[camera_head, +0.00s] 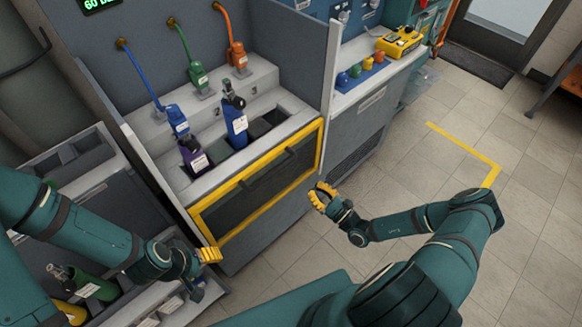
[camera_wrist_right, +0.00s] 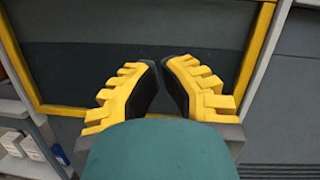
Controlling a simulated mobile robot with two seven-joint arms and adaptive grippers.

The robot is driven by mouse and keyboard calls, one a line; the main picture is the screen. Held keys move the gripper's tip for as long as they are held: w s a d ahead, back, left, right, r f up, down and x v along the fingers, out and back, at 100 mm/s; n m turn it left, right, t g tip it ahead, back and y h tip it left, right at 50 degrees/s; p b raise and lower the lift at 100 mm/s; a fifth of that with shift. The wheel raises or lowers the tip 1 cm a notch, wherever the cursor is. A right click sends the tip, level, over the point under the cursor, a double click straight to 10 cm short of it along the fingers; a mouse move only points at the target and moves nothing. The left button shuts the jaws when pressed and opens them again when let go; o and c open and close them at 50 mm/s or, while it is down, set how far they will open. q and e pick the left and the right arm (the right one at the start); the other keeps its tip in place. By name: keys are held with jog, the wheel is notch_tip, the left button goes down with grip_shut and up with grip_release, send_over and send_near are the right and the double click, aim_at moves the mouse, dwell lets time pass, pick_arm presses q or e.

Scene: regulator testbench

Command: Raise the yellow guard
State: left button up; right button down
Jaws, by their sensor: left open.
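The yellow guard (camera_head: 243,222) is a yellow frame around a dark panel on the front of the grey bench. It stands low, below the bench's open top, and has dark handles on its upper part. Its frame also shows in the right wrist view (camera_wrist_right: 258,40). My left gripper (camera_head: 209,255) is open and empty near the guard's lower left corner. My right gripper (camera_head: 321,197) is beside the guard's right end. In the right wrist view, its fingers (camera_wrist_right: 162,72) point toward the dark panel, with a narrow gap between them and nothing held.
A blue bottle (camera_head: 235,122) and a purple bottle (camera_head: 195,158) stand in the bench slots behind the guard. Blue, green (camera_head: 191,60) and orange hoses hang above. A low shelf with a green cylinder (camera_head: 92,285) is at lower left. Tiled floor is clear at right.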

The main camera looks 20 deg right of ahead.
jog(key=b, duration=0.1)
send_near(284, 153)
jog(key=w+f, duration=0.1)
jog(key=w+a, duration=0.1)
jog(key=w, duration=0.1)
jog(key=w+f, duration=0.1)
jog(key=w, duration=0.1)
jog(key=shift+a+f, duration=0.25)
jog(key=shift+f, duration=0.15)
notch_tip(284, 153, up, 3)
jog(key=shift+a+f, duration=0.15)
jog(key=shift+f, duration=0.1)
jog(key=shift+s+a+r, duration=0.15)
jog(key=shift+a+r, duration=0.05)
jog(key=shift+r, duration=0.55)
